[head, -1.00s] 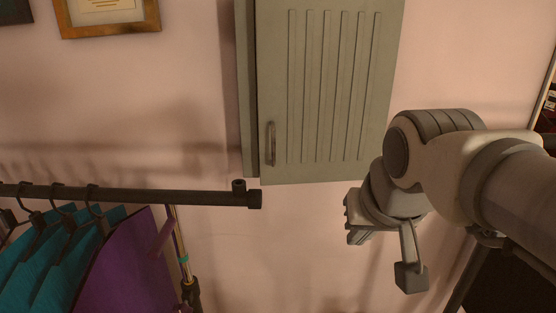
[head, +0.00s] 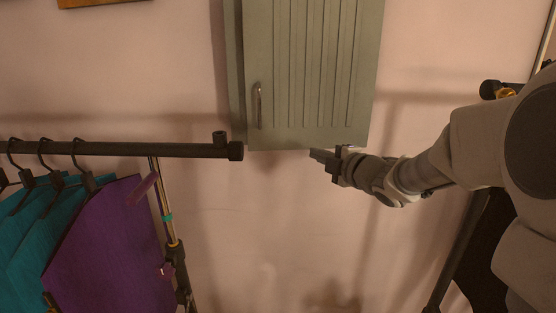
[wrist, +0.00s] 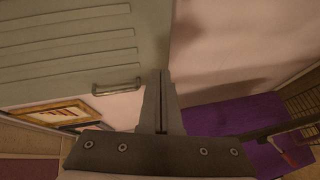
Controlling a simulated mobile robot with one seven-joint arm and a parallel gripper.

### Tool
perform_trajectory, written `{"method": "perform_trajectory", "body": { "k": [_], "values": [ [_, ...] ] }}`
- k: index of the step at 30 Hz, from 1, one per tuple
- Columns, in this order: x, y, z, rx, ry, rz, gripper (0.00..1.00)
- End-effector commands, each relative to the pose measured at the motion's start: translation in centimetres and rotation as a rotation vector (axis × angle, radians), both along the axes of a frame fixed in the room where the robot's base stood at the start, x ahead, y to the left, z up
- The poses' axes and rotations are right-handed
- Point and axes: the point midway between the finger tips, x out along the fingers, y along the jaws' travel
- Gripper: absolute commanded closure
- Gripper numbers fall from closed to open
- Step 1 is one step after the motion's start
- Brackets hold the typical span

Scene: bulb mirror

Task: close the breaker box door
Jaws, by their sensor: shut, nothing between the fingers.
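The breaker box door (head: 312,75) is a grey-green ribbed panel on the pink wall, at the top of the head view. A strip of the box body (head: 233,70) shows along its left side; I cannot tell how wide the door's gap is. Its metal handle (head: 258,105) is near the lower left corner. In the wrist view the door (wrist: 70,45) fills the upper left, with the handle (wrist: 117,88) left of the fingers. My gripper (head: 316,155) is shut and empty, pointing left near the door's bottom edge. Its fingers (wrist: 162,82) are together.
A black clothes rail (head: 130,149) with teal and purple garments (head: 110,245) stands at the left, its end close to the box's lower left corner. A framed picture (wrist: 65,115) hangs on the wall. The wall below the door is clear.

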Motion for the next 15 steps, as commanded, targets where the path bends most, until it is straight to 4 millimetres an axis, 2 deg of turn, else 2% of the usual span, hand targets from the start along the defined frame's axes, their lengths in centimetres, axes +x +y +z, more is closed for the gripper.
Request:
{"method": "perform_trajectory", "body": {
  "k": [1, 6, 11, 15],
  "values": [
    [0.4, 0.6, -1.9, -0.011, -0.037, 0.077, 1.00],
    [-0.2, 2.6, -4.0, -0.025, -0.168, 0.297, 1.00],
    [-0.9, 3.3, -4.6, -0.017, -0.231, 0.390, 1.00],
    [-0.6, 4.1, -4.5, -0.016, -0.244, 0.408, 1.00]
  ]
}}
